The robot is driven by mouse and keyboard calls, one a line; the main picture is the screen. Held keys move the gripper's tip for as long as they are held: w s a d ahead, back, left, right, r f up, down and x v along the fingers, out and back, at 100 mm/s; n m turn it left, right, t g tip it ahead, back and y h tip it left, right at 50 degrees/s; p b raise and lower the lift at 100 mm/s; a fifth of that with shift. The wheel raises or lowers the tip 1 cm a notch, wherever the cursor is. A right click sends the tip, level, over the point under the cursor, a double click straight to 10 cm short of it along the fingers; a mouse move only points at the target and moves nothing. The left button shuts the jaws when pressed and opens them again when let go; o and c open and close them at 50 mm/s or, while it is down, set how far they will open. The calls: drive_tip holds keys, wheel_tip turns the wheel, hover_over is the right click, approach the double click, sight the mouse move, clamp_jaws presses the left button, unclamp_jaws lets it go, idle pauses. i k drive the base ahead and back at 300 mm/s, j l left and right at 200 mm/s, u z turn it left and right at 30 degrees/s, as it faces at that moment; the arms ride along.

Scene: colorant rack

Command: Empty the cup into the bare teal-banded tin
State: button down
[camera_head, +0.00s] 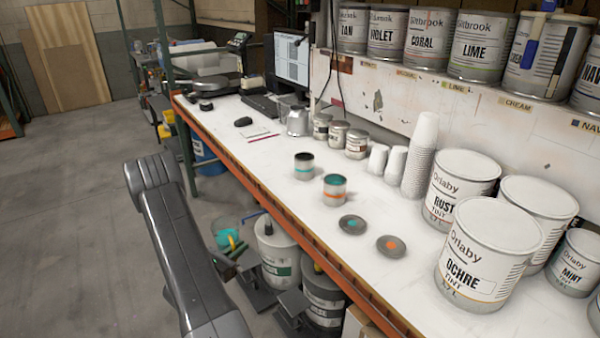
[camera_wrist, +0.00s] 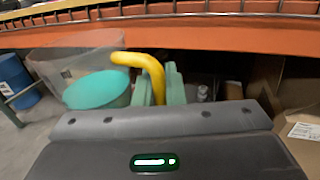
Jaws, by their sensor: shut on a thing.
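A clear cup (camera_head: 222,226) with teal liquid and a yellow handle hangs beside the bench's front edge, below the top. In the wrist view, the cup (camera_wrist: 75,58) shows the teal liquid inside and looks near upright. My gripper (camera_head: 236,256) is shut on its yellow handle (camera_wrist: 150,66), between greenish fingers (camera_wrist: 160,88). On the bench, the teal-banded tin (camera_head: 304,168) stands open with a dark inside. The orange-banded tin (camera_head: 335,191) beside it has teal at its top. Both tins are out of the wrist view.
Two lids, one teal-dotted (camera_head: 352,225) and one orange-dotted (camera_head: 391,246), lie in front of the tins. Small tins (camera_head: 338,134), stacked cups (camera_head: 420,155) and large cans (camera_head: 490,250) stand behind and right. The orange bench edge (camera_head: 270,205) and buckets (camera_head: 279,255) are near my gripper.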

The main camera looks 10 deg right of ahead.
sight(304, 166)
drive_tip(key=i+j+z, duration=0.3)
drive_tip(key=i+j, duration=0.15)
drive_tip(key=j, duration=0.2)
drive_tip(key=i+j+z, duration=0.15)
drive_tip(key=j, duration=0.2)
drive_tip(key=i+j+z, duration=0.15)
drive_tip(key=i+j, duration=0.05)
drive_tip(key=j, duration=0.15)
